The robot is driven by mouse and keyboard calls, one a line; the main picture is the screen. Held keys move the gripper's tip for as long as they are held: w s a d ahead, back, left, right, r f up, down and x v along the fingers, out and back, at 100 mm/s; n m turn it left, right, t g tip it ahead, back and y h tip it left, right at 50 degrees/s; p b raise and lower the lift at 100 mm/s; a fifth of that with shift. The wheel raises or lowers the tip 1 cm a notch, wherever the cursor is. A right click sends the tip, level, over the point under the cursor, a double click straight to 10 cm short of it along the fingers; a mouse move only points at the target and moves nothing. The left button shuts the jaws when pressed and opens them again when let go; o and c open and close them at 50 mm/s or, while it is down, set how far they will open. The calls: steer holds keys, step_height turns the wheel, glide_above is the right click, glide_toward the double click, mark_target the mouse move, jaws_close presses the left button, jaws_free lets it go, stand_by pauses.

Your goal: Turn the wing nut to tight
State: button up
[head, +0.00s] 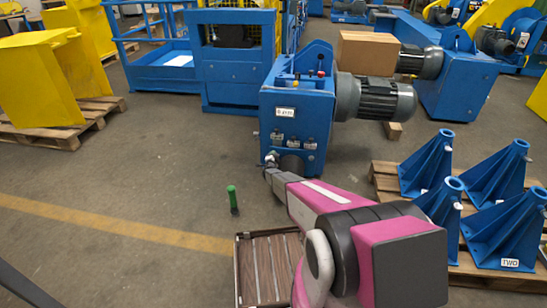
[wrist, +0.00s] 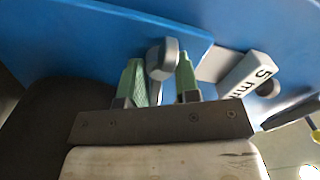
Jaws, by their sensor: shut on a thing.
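The wing nut (wrist: 162,60) shows in the wrist view as a rounded grey piece between my two green fingertips, against a blue panel. My gripper (wrist: 160,82) is shut on it, with one finger on either side. In the head view my arm reaches out to the lower left front of the blue drive housing (head: 297,112), where my gripper (head: 270,163) is small. The wing nut cannot be made out there. A grey block marked "5 m", partly cut off (wrist: 250,78), sits right of the fingers in the wrist view.
A grey motor (head: 385,98) juts from the housing's right side. Blue brackets (head: 425,165) stand on a pallet at right. A green-handled tool (head: 233,198) stands near a slatted crate (head: 240,262). Floor to the left is clear up to the yellow blocks (head: 45,85).

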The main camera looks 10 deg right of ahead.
steer(key=o, duration=0.7)
steer(key=shift+c, duration=0.2)
steer(key=shift+s, duration=0.1)
steer(key=v, duration=1)
steer(key=shift+s+a, duration=0.15)
steer(key=shift+s, duration=0.15)
